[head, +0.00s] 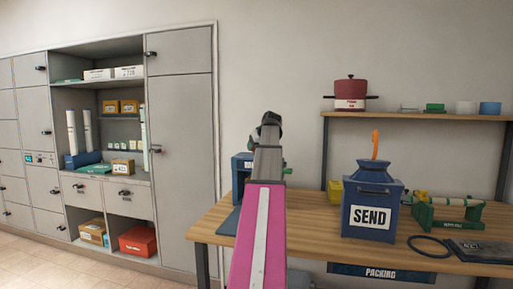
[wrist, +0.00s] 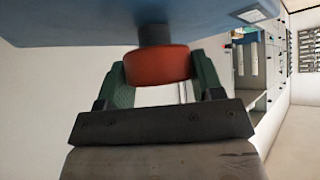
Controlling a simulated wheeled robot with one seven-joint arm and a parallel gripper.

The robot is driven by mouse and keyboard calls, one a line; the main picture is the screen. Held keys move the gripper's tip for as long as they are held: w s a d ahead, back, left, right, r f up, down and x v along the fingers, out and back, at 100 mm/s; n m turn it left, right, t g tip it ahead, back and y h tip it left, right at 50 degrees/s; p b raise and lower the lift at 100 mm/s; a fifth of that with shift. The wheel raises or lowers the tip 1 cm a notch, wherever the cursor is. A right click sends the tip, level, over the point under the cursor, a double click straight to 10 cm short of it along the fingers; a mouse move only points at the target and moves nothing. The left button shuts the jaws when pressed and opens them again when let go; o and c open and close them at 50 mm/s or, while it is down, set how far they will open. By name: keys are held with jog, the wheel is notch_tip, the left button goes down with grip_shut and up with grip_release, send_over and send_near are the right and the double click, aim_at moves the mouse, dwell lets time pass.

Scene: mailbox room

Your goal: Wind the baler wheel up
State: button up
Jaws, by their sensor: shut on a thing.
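In the wrist view, a round red-orange wheel (wrist: 157,66) sits on a short dark shaft under a blue body (wrist: 75,25), which appears to be the baler. My gripper (wrist: 160,72) has a green finger on each side of the wheel and is shut on its rim. In the head view, a blue machine (head: 239,171) on the left end of the workbench is mostly hidden behind my pink and grey arm. The wheel and my fingertips cannot be made out there.
A wooden workbench (head: 330,216) carries a blue SEND box (head: 373,212), a green-framed roll holder (head: 450,217) and a dark ring (head: 428,246). A shelf (head: 420,117) above holds a red pot (head: 350,91). Grey cabinets (head: 182,150) stand at left, with open floor before them.

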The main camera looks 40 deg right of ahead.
jog(key=o, duration=0.9)
jog(key=shift+s, duration=0.1)
jog(key=v, duration=1)
jog(key=shift+s+a+r, duration=0.1)
jog(key=shift+s+r, duration=0.1)
jog(key=shift+r, duration=0.1)
